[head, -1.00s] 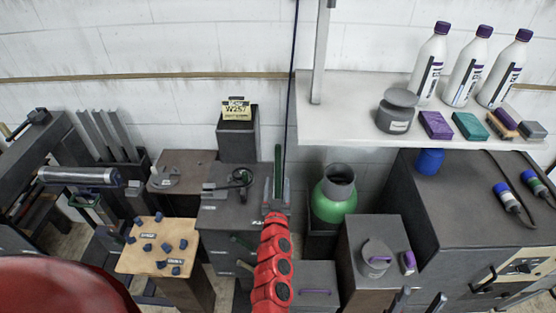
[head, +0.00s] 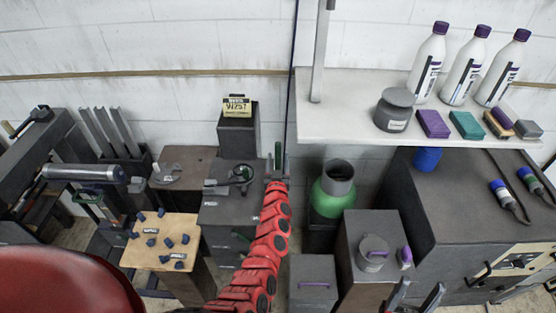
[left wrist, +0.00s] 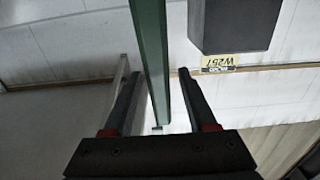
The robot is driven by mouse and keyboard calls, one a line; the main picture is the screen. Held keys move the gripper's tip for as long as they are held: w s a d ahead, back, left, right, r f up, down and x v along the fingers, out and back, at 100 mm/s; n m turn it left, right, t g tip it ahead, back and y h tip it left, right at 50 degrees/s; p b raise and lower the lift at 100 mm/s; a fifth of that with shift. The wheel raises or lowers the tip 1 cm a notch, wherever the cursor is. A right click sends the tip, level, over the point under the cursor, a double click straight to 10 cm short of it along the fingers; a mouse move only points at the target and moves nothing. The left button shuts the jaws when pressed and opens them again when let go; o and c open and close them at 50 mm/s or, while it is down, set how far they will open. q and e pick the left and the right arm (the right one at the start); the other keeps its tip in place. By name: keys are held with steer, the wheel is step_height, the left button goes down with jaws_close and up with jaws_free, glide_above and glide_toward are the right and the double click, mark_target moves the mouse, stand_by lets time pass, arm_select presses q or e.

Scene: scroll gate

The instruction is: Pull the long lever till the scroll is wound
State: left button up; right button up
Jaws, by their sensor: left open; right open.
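The long lever, a green bar (left wrist: 153,55), runs down between the two dark fingers of my left gripper (left wrist: 158,74) in the left wrist view, with a gap on each side. My right gripper (head: 412,297) is open and empty at the bottom right. A silver cylinder (head: 84,173) lies across a dark frame at the left; I cannot tell if it is the scroll.
A dark post with a yellow W257 sign (head: 237,107) stands left of the lever. A green canister (head: 333,190) stands right of it. A white shelf (head: 350,125) with bottles is at the upper right. A wooden-topped stand (head: 158,258) holds several small dark pieces.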

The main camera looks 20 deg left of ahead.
arm_select(q)
jaws_close()
stand_by(1.4)
